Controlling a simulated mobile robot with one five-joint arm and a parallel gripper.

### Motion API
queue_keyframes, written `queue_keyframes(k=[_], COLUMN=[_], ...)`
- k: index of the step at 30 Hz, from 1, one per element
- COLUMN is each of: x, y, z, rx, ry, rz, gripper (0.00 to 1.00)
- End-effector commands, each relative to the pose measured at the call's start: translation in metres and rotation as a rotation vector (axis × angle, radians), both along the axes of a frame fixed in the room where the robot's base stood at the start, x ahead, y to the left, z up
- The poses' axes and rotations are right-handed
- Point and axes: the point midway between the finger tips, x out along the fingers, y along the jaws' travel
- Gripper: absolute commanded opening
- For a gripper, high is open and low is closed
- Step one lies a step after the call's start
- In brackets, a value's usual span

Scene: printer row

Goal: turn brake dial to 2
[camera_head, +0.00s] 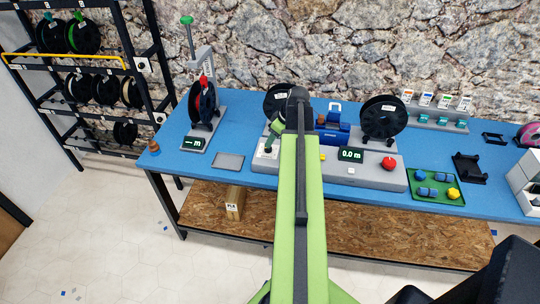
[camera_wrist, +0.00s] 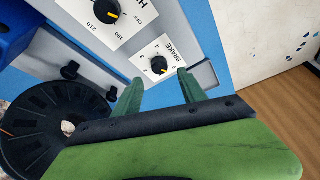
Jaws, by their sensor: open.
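The brake dial (camera_wrist: 158,65) is a small black knob with a yellow pointer mark on a white plate labelled BRAKE. A figure 4 shows beside it; the exact pointer setting is too small to read. My gripper (camera_wrist: 160,77) is open, its two green fingers close to the dial, one on either side in the wrist view. I cannot tell whether they touch it. In the head view my gripper (camera_head: 274,128) is over the left end of the grey winder base (camera_head: 375,177), where my arm hides part of the panel.
A larger heater dial (camera_wrist: 106,12) lies beside the brake plate. A black spool (camera_wrist: 45,125) is close to my gripper. The blue box (camera_head: 332,133), a second spool (camera_head: 383,118), the 0.0 m display (camera_head: 351,155) and a red button (camera_head: 389,163) are to the right.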

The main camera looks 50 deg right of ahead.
Motion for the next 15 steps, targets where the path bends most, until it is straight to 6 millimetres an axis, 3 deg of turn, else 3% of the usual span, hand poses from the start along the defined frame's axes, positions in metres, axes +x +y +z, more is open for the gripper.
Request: queue_keyframes(k=[1,6,15], x=[0.005,0.017,0.021], y=[0.000,0.002,0.003], z=[-0.022,-0.049,-0.052], rx=[0.000,-0.001,0.000], ry=[0.000,0.000,-0.001], rz=[0.001,0.000,-0.001], gripper=[0.49,0.49,0.49])
